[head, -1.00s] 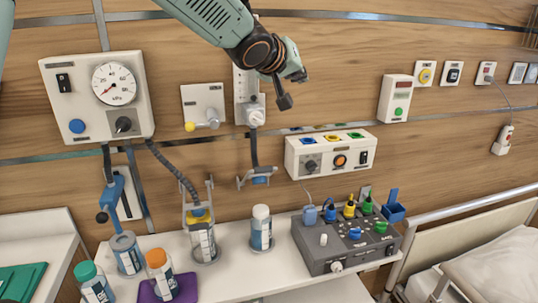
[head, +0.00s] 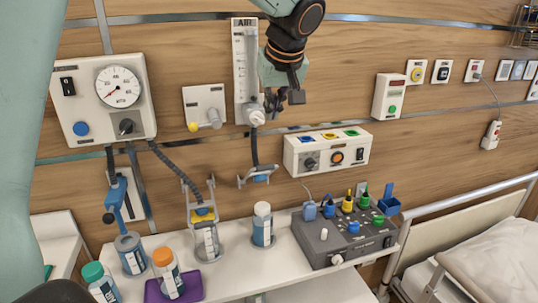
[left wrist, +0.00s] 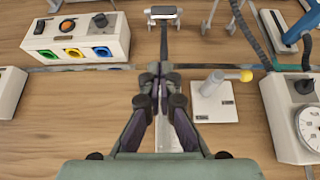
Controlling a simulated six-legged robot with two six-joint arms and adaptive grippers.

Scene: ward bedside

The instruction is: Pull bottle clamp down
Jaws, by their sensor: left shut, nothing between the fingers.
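A bottle clamp (head: 258,175) with two side arms and a blue middle hangs on a grey tube below the AIR flowmeter (head: 245,70). It is above and apart from a white-capped bottle (head: 262,226). Another clamp frame (head: 187,205) stands around a bottle (head: 207,243) to the left. My left gripper (head: 286,97) is shut and empty, just right of the flowmeter and above the hanging clamp, not touching it. In the left wrist view the closed fingertips (left wrist: 162,84) point toward the clamp (left wrist: 163,13) at the top edge. My right gripper is not in view.
A gauge box (head: 103,97) and a small outlet plate with a yellow knob (head: 194,125) are left of the flowmeter. A white socket box (head: 327,152) is close on the right. Below, the shelf holds a grey device (head: 342,240) and orange- and green-capped bottles. The bed is at right.

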